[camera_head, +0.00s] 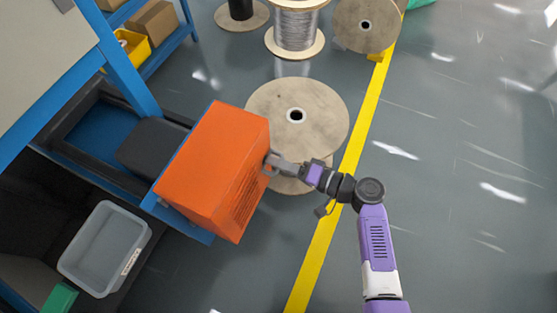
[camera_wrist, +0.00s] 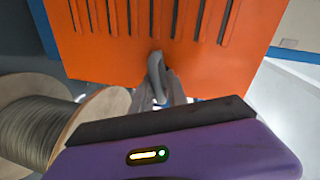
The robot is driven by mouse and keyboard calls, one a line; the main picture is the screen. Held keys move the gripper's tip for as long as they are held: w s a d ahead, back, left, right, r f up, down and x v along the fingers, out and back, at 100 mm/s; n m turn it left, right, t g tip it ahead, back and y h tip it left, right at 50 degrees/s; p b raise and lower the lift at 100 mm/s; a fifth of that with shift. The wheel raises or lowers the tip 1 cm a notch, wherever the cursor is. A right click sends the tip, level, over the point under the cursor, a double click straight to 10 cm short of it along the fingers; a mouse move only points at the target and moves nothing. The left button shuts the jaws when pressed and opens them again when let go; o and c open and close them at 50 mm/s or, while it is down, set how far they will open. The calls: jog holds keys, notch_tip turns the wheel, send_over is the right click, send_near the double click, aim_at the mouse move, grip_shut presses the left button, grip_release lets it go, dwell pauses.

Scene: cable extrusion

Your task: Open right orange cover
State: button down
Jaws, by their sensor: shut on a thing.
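The orange cover (camera_head: 215,165) is a box-shaped hood with vent slots on its side, left of centre in the head view. Its slotted face (camera_wrist: 190,40) fills the top of the wrist view, with a grey handle (camera_wrist: 155,75) at its lower edge. My gripper (camera_head: 272,163) reaches the cover's right side from the right. In the wrist view its fingers (camera_wrist: 160,98) are closed around the handle. The cover sits tilted in the head view, above a blue frame (camera_head: 180,218). What lies under the cover is hidden.
Wooden cable spools stand behind, the nearest (camera_head: 320,112) close beyond my gripper. A grey bin (camera_head: 103,248) lies at lower left. A blue shelf (camera_head: 165,45) with boxes stands at upper left.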

jog(key=shift+w+d+f+m+p, duration=0.15)
jog(key=shift+d+f+m+p, duration=0.2)
jog(key=shift+m, duration=0.65)
jog(key=shift+f, duration=0.15)
jog(key=shift+s, duration=0.2)
jog(key=s+d+m+t+h+p, duration=0.2)
jog(key=s+d+m+t, duration=0.1)
jog(key=s, duration=0.9)
jog(key=shift+s+d+m+t+h+p, duration=0.3)
jog(key=shift+m+t, duration=0.1)
jog(key=shift+m, duration=0.1)
jog(key=c, duration=1.5)
grip_release()
jog(key=shift+c, duration=0.2)
jog(key=shift+o, duration=0.4)
jog(key=shift+w+a+r, duration=0.1)
jog(key=shift+r, duration=0.1)
